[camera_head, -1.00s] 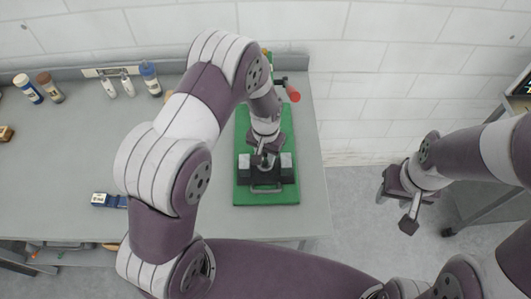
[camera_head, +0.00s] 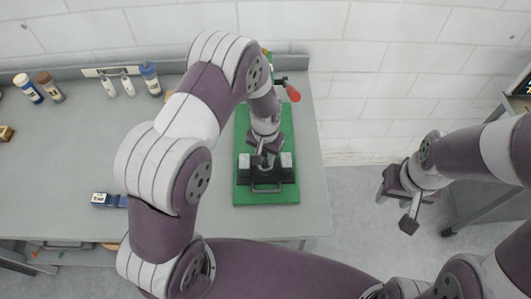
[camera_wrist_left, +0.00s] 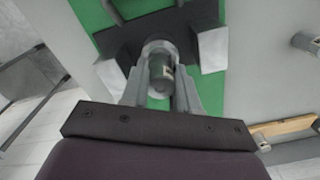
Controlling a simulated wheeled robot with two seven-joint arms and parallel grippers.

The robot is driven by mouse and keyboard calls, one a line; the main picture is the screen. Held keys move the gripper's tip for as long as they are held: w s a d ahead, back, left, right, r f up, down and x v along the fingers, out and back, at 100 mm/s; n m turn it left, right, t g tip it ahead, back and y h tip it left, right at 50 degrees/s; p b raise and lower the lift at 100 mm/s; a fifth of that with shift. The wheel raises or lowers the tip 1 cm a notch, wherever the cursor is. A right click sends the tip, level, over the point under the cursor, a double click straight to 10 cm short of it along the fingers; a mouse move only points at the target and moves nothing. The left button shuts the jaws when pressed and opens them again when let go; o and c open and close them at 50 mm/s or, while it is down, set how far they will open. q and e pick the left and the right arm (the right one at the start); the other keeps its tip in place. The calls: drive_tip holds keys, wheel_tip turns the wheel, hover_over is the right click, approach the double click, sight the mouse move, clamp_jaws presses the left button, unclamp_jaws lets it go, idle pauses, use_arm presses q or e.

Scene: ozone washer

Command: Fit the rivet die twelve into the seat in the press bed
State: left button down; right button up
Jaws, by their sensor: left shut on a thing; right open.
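The rivet die twelve (camera_wrist_left: 160,75) is a short dark grey cylinder. My left gripper (camera_head: 263,165) is shut on it; its fingers (camera_wrist_left: 162,92) flank the die in the left wrist view. The black press bed (camera_head: 245,176) sits on a green base with a light block on each side. In the left wrist view the bed (camera_wrist_left: 120,38) shows a pale round ring, the seat (camera_wrist_left: 158,46), right at the die's far end. I cannot tell whether the die is inside the ring or just above it. My right gripper (camera_head: 396,210) is open and empty, right of the table.
The green base (camera_head: 285,130) stands near the right end of the grey table (camera_head: 60,150). A red-ended lever (camera_head: 292,94) is behind my left arm. Several bottles (camera_head: 150,78) stand along the back wall, and a small blue-and-white box (camera_head: 108,200) lies at the front.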

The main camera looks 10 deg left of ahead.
use_arm(q)
drive_tip(key=shift+f+b, duration=0.7)
drive_tip(key=shift+f, duration=0.35)
drive_tip(key=c, duration=0.8)
unclamp_jaws()
drive_tip(key=shift+r, duration=0.1)
drive_tip(key=shift+r, duration=0.35)
wheel_tip(320, 180, up, 12)
drive_tip(key=b, duration=0.3)
drive_tip(key=shift+f, duration=0.1)
